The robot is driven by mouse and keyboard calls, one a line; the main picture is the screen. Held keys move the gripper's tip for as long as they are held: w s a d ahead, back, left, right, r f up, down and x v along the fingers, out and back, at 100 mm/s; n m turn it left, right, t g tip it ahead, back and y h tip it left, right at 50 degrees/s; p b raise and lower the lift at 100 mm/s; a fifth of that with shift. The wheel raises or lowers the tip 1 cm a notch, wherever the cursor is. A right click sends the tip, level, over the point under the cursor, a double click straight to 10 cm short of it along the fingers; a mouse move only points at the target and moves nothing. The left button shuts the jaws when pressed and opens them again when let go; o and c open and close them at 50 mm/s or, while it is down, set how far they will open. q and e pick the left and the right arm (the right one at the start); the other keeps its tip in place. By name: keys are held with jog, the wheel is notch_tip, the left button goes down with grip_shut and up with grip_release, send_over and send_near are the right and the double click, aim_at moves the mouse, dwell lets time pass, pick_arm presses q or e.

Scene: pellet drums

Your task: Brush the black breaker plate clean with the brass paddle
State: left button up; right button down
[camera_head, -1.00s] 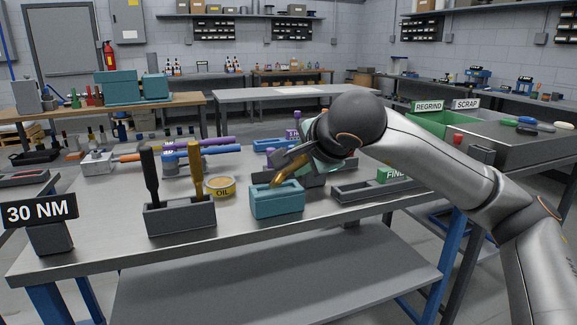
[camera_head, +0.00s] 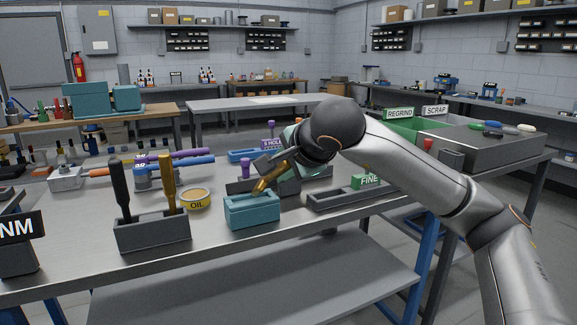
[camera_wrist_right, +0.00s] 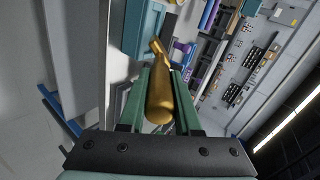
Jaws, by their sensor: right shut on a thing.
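My right gripper (camera_head: 284,163) is shut on a brass-coloured tool, the brass paddle (camera_head: 266,181). It holds the paddle tilted, with the lower end at the top of the teal box (camera_head: 252,212); I cannot tell whether that end is inside. In the right wrist view the paddle (camera_wrist_right: 160,95) sits between the green fingers (camera_wrist_right: 160,105), its narrow end pointing away. The black breaker plate cannot be made out for certain; a dark grey fixture (camera_head: 288,183) stands behind the teal box, partly hidden by my gripper. My left gripper is out of view.
A dark holder (camera_head: 152,232) with a black and a yellow handle stands left of the teal box, with an OIL tin (camera_head: 195,200) between them. A long dark tray (camera_head: 345,199) with a FINE sign (camera_head: 368,180) lies to the right. The bench front is clear.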

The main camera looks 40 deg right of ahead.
jog(key=shift+w+a, duration=0.9)
jog(key=shift+a, duration=1.8)
jog(key=shift+s+d, duration=0.25)
jog(key=shift+d, duration=1.15)
jog(key=shift+s+d, duration=0.2)
jog(key=shift+d, duration=1.2)
jog(key=shift+w+a+p, duration=0.95)
jog(key=shift+w+a, duration=0.2)
jog(key=shift+a, duration=1.5)
jog(key=shift+s+d+b, duration=0.25)
jog(key=shift+d+b, duration=0.05)
jog(key=shift+d, duration=1.1)
jog(key=shift+s+d+b, duration=0.2)
jog(key=shift+d+b, duration=0.05)
jog(key=shift+d, duration=1.15)
jog(key=shift+w+a+p, duration=0.25)
jog(key=shift+a+p, duration=0.1)
jog(key=shift+a, duration=0.55)
jog(key=shift+w+a+p, duration=0.3)
jog(key=shift+a, duration=0.6)
jog(key=shift+w+a+p, duration=0.25)
jog(key=shift+a+p, duration=0.1)
jog(key=shift+a, duration=0.55)
jog(key=shift+s, duration=0.1)
